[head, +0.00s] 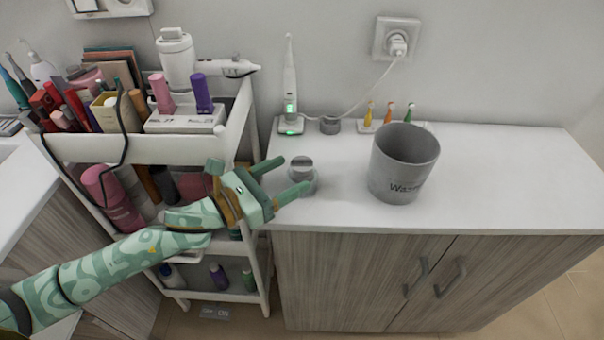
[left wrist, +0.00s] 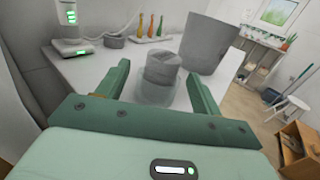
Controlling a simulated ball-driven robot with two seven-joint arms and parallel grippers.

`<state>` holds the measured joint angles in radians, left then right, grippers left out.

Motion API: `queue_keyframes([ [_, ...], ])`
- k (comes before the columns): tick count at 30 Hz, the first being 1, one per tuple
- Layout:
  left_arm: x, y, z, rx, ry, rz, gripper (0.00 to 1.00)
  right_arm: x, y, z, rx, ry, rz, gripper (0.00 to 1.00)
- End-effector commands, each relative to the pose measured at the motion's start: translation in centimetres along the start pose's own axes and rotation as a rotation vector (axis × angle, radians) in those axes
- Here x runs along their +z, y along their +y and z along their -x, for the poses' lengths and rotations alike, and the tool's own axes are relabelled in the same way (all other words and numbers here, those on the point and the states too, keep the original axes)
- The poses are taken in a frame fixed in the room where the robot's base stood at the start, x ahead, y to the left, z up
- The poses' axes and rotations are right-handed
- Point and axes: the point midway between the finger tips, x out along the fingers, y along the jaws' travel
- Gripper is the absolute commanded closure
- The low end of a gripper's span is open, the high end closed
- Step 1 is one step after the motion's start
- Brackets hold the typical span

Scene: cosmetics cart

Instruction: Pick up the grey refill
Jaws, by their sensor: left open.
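In the left wrist view the refill (left wrist: 160,72) shows between the two fingers. My left gripper (head: 281,177) is open, with its green fingers pointing at the refill from the left. The left wrist view shows the open gripper (left wrist: 155,85) with a finger on each side of the refill. I cannot tell whether either finger touches it. My right gripper is not in view.
A grey bin (head: 402,165) stands right of the refill. An electric toothbrush on a charger (head: 291,122), a small grey round piece (head: 330,125) and several coloured brush heads (head: 389,114) line the wall. A loaded white cart (head: 180,146) stands left. The counter's right side is clear.

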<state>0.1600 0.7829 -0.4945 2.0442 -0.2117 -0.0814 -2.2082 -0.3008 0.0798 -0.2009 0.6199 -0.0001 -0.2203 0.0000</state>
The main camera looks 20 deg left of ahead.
Motion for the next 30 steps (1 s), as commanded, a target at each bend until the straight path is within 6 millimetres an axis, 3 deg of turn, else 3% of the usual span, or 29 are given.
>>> queue_keyframes([
  [6,0.0,-0.3,-3.6,0.000,-0.003,0.002,0.34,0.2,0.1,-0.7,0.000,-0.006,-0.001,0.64],
  [15,0.1,-0.3,-4.2,0.000,0.000,0.001,0.34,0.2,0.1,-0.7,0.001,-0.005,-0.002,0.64],
  [21,0.1,-0.3,-4.2,0.000,0.000,0.001,0.81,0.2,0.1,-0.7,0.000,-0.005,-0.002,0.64],
  [30,0.1,-0.3,-4.2,0.000,0.000,0.001,0.81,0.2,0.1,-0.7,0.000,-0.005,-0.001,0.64],
])
